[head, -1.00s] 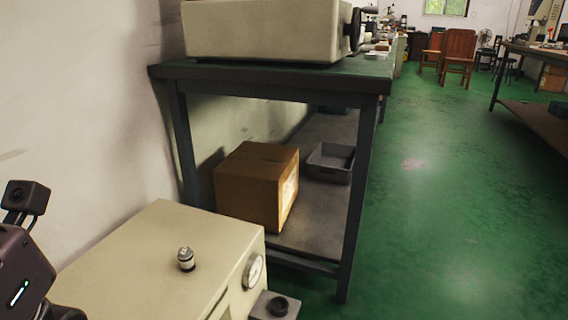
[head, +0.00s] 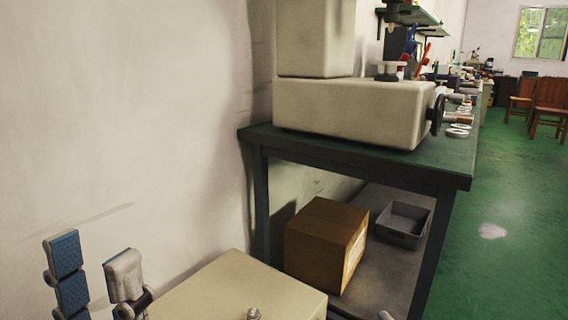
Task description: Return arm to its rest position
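My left gripper (head: 96,275) stands upright at the lower left, in front of the white wall. Its two fingers are apart, one with blue ribbed pads and one pale grey, and nothing shows between them. It is to the left of the cream machine top (head: 235,285). Most of the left arm is below the picture. A small pale tip shows at the bottom edge, right of the machine; it may be part of my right gripper, but too little shows to tell.
A dark green workbench (head: 455,165) carries a large cream machine (head: 350,112) and several rings. A cardboard box (head: 318,250) and a grey bin (head: 400,225) sit on its lower shelf. A small metal knob (head: 253,314) is on the near machine top.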

